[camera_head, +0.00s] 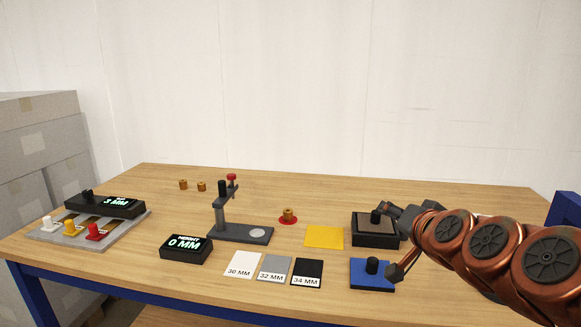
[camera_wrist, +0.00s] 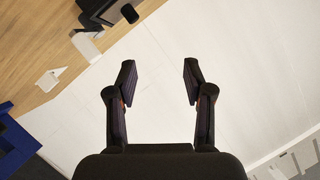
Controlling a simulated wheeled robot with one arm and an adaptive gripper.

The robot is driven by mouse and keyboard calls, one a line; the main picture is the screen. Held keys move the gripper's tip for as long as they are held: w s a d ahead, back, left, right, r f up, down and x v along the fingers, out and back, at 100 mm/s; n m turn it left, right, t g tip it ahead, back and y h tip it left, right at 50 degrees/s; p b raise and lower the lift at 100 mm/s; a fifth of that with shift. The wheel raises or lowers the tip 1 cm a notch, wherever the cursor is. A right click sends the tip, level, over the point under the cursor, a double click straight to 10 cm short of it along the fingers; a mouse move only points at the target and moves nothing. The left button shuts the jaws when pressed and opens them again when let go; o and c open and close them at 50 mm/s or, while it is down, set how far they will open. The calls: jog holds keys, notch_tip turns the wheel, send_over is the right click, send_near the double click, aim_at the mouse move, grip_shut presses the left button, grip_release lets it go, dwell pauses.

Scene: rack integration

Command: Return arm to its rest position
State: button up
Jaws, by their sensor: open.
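My arm, with copper-coloured links, reaches in from the right edge of the head view over the table's right end. In the wrist view my gripper (camera_wrist: 159,72) is open, its two dark fingers well apart with nothing between them. Behind the fingers is the pale wall (camera_wrist: 225,60).
The wooden table (camera_head: 330,194) holds a press-like gauge stand (camera_head: 240,233), a 0 MM display (camera_head: 186,249), three labelled cards, a yellow square (camera_head: 324,237), brass pieces and a grey tray (camera_head: 60,238) with coloured pegs. Stacked boxes (camera_head: 40,130) stand left. The table's back is mostly clear.

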jog(key=s+a+f+n+g+y, duration=0.2)
jog(key=s+a+f+n+g, duration=0.5)
jog(key=s+f, duration=0.75)
jog(key=s+d+f+g+h, duration=0.15)
jog(key=s+f+g, duration=0.3)
jog(key=s, duration=0.55)
jog(key=s+d+f+g+h, duration=0.1)
jog(key=s+f+g+h, duration=0.3)
jog(key=s, duration=0.6)
notch_tip(320, 180, down, 9)
jog(key=w+g+y+b, duration=0.1)
jog(key=w+y+b, duration=0.15)
jog(key=b, duration=0.75)
notch_tip(320, 180, up, 23)
jog(key=s+p, duration=0.2)
jog(key=p, duration=1.9)
jog(key=shift+a+r, duration=0.15)
jog(key=shift+a, duration=0.15)
jog(key=shift+t, duration=0.25)
